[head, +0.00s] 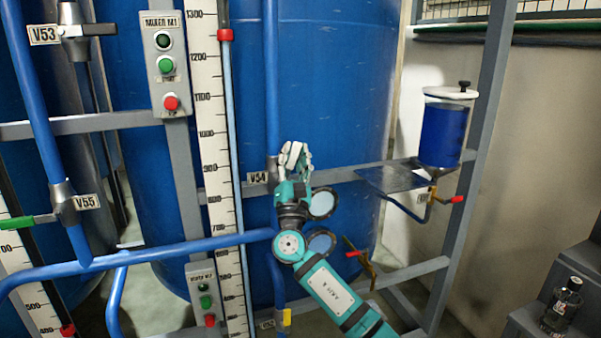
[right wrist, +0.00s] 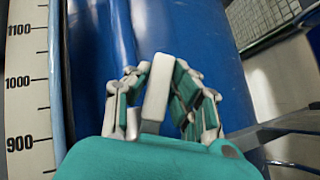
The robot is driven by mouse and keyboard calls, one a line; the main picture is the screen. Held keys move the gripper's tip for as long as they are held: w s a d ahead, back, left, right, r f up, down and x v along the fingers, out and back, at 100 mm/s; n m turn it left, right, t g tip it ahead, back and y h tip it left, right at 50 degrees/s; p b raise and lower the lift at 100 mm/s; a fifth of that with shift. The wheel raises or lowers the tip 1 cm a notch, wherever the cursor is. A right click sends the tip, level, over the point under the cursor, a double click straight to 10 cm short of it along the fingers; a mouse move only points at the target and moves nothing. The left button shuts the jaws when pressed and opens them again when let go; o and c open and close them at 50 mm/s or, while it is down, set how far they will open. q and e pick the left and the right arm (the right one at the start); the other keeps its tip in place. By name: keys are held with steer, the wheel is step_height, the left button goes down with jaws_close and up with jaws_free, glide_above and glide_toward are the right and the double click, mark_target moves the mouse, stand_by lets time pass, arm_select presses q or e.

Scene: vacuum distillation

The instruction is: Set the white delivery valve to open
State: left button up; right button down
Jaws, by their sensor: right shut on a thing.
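The white delivery valve sits on the vertical blue pipe beside the V54 label (head: 258,178). Its white handle (right wrist: 157,85) points up between the fingers in the right wrist view. My right gripper (head: 293,158) is at the valve, with its fingers closed around the handle; it also shows in the right wrist view (right wrist: 160,100). In the head view the fingers hide most of the handle and part of the valve. My left gripper is not in view.
A tall white scale (head: 212,130) stands left of the valve, before a large blue tank (head: 330,80). A grey rail crosses behind my right gripper. A blue-filled vessel (head: 442,135) and a grey plate (head: 391,178) are to the right. Valve V55 (head: 62,203) is at left.

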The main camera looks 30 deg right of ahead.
steer(key=shift+w+a+n+t+y+b, duration=0.1)
steer(key=shift+a+n+t+y+b, duration=0.55)
steer(key=shift+n+y, duration=0.75)
steer(key=shift+w+a+n+t+y+b, duration=0.2)
steer(key=shift+n+t+y+b, duration=0.25)
steer(key=shift+n+t+y, duration=0.95)
steer(key=shift+w+a+n+t+y+b, duration=0.1)
steer(key=shift+a+n+t+y+b, duration=0.15)
steer(key=shift+a+n+y+b, duration=1.1)
steer(key=shift+d+n+p, duration=0.75)
steer(key=shift+d+p, duration=0.05)
steer(key=c, duration=1.2)
jaws_free()
steer(key=shift+s+r, duration=0.1)
steer(key=shift+r, duration=0.1)
steer(key=shift+o, duration=0.2)
steer(key=shift+d, duration=0.1)
steer(key=v, duration=1.2)
